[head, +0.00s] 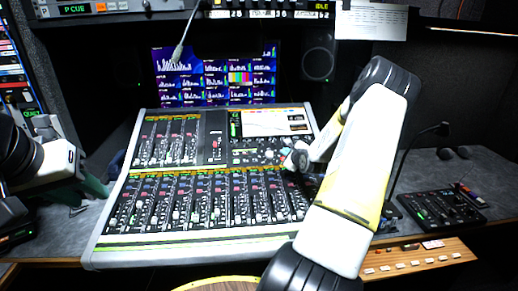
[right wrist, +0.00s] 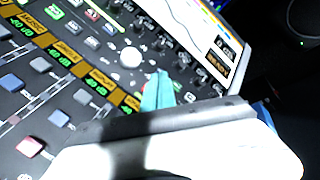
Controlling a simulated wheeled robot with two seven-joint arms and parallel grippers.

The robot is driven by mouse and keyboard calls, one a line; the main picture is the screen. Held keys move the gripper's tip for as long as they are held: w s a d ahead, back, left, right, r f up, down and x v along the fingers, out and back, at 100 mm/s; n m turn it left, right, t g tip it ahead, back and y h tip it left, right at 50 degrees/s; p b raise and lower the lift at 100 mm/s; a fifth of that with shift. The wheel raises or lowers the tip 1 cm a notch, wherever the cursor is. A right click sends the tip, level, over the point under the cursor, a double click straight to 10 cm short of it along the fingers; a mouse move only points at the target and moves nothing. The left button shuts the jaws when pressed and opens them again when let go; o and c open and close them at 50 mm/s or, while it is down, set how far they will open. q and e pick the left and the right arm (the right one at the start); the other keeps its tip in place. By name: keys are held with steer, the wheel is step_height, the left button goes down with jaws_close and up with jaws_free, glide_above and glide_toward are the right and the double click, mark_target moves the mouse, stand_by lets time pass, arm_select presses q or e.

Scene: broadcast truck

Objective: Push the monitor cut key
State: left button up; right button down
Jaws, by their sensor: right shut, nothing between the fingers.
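The mixing console (head: 105,240) fills the middle of the head view, sloping up to a lit screen (head: 272,122). My right gripper (head: 289,160) reaches over its upper right part, just below the screen. In the right wrist view its teal fingertips (right wrist: 158,92) are shut and empty, close over the panel near a white round knob (right wrist: 131,57). No key is readable as monitor cut. My left gripper (head: 96,187) is left of the console; its jaw opening is unclear.
Rows of dark knobs (right wrist: 172,48) and small keys surround the right fingertips. A small black control box (head: 440,207) sits on the desk at right, with a gooseneck microphone behind it. A multiview screen (head: 215,78) and a speaker (head: 318,61) stand behind the console.

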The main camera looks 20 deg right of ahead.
steer(key=shift+s+a+r, duration=0.1)
steer(key=shift+s+r, duration=0.2)
steer(key=shift+r, duration=0.45)
steer(key=shift+s+a+r, duration=0.1)
steer(key=shift+s+r, duration=0.25)
steer(key=shift+r, duration=0.45)
steer(key=shift+s+a+r, duration=0.1)
steer(key=shift+s+r, duration=0.2)
steer(key=shift+r, duration=0.45)
